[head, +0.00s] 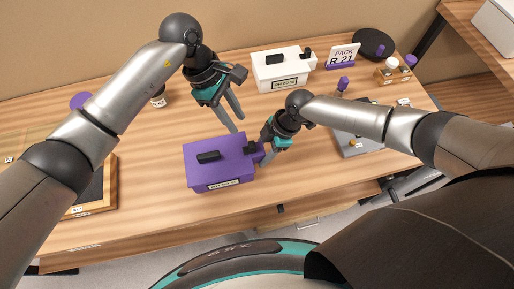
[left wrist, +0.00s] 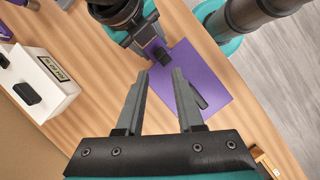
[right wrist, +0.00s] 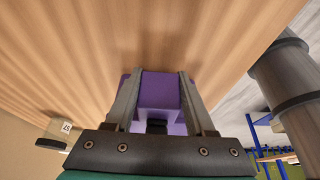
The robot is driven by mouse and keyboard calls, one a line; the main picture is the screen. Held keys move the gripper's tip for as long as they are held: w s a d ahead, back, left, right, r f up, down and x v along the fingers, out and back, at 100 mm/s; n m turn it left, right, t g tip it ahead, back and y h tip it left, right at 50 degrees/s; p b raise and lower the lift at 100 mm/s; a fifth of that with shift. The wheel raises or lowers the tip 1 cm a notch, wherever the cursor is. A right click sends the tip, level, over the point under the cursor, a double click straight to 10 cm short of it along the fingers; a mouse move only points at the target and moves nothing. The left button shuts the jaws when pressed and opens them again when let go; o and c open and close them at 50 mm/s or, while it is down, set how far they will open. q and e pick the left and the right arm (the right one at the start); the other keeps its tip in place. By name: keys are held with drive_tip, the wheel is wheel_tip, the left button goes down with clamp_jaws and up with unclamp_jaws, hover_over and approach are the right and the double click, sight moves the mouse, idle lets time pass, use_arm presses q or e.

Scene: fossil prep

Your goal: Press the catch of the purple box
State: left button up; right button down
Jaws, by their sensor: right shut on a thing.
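The purple box (head: 207,171) stands on the wooden table, with a dark handle (head: 208,157) on its lid and a small black catch (head: 250,148) at its right end. My right gripper (head: 263,152) is at that end, shut on a purple part of the box, which shows between its fingers in the right wrist view (right wrist: 160,92). My left gripper (head: 237,123) is open and empty above and behind the box. In the left wrist view the box (left wrist: 190,85) lies beyond its parted fingers, and my right arm covers part of its catch end.
A white box (head: 283,70) with a similar black handle and catch stands behind. The PACK R 21 sign (head: 342,57) is to its right. A grey tray (head: 356,143) lies right of my right gripper, and a wooden frame (head: 108,185) lies left.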

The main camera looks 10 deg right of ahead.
use_arm(q)
drive_tip(key=a+n+h, duration=0.1)
drive_tip(key=s+a+f+n+h, duration=0.1)
drive_tip(key=a, duration=0.1)
drive_tip(key=a+f+n+h, duration=0.1)
drive_tip(key=a, duration=0.1)
drive_tip(key=shift+s+f, duration=0.25)
drive_tip(key=shift+s, duration=0.1)
clamp_jaws()
drive_tip(key=a+n, duration=0.1)
drive_tip(key=a, duration=0.1)
drive_tip(key=a+n+t+h, duration=0.2)
drive_tip(key=a, duration=0.1)
drive_tip(key=shift+s+a+n, duration=0.3)
drive_tip(key=shift+a+n, duration=0.05)
drive_tip(key=shift+n, duration=0.05)
drive_tip(key=shift+a+r+h, duration=0.15)
drive_tip(key=shift+a+h, duration=0.15)
drive_tip(key=shift+a, duration=0.15)
